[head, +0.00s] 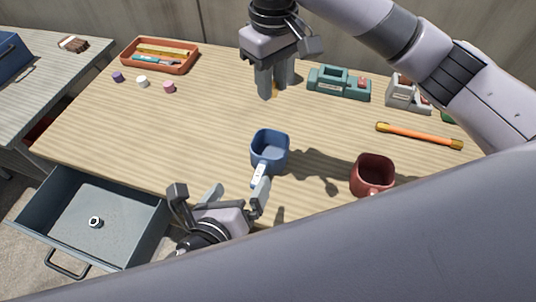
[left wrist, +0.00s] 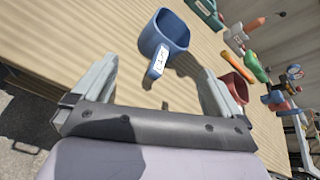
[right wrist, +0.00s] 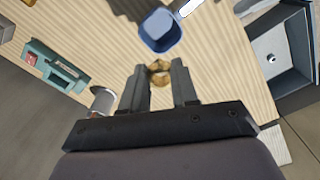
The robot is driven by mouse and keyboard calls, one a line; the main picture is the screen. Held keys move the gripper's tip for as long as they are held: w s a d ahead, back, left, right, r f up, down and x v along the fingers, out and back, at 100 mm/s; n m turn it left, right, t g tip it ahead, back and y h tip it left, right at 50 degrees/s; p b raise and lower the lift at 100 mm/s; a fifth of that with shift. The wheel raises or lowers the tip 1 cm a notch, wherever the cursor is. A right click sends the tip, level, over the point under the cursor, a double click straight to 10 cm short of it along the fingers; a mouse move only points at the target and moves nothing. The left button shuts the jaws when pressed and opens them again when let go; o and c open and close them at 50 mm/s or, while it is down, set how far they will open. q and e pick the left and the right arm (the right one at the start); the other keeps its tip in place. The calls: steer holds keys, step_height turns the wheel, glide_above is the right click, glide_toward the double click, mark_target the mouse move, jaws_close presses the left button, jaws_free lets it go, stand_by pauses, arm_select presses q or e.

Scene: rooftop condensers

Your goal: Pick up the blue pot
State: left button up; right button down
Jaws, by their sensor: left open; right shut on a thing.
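The blue pot (head: 269,150) stands upright on the wooden table, its handle with a white label (head: 258,176) pointing to the front edge. It also shows in the left wrist view (left wrist: 165,35), ahead of the fingertips, and in the right wrist view (right wrist: 160,29). My left gripper (head: 238,190) is open and empty, in front of the pot near the handle; whether a finger touches the handle I cannot tell. My right gripper (head: 275,90) is above the table behind the pot, shut on a small brass-coloured piece (right wrist: 160,72), mostly hidden by the fingers.
A dark red mug (head: 373,175) stands right of the pot. An orange-handled tool (head: 420,135), teal holder (head: 338,84) and orange tray (head: 160,55) lie farther back. An open grey drawer (head: 130,238) juts out at front left. The table's left middle is clear.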

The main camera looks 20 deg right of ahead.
mark_target(264, 161)
arm_select(q)
steer(key=shift+w+d+f+m, duration=0.55)
steer(key=shift+w+d+m, duration=0.35)
steer(key=shift+w+d, duration=0.45)
steer(key=shift+w+d+f+m, duration=0.6)
steer(key=shift+w+d+m, duration=0.3)
steer(key=shift+w+d, duration=0.4)
steer(key=shift+w+d+f+m, duration=0.55)
steer(key=shift+w+d+m, duration=0.5)
steer(key=shift+w, duration=0.45)
steer(key=shift+d, duration=0.1)
steer(key=c, duration=0.8)
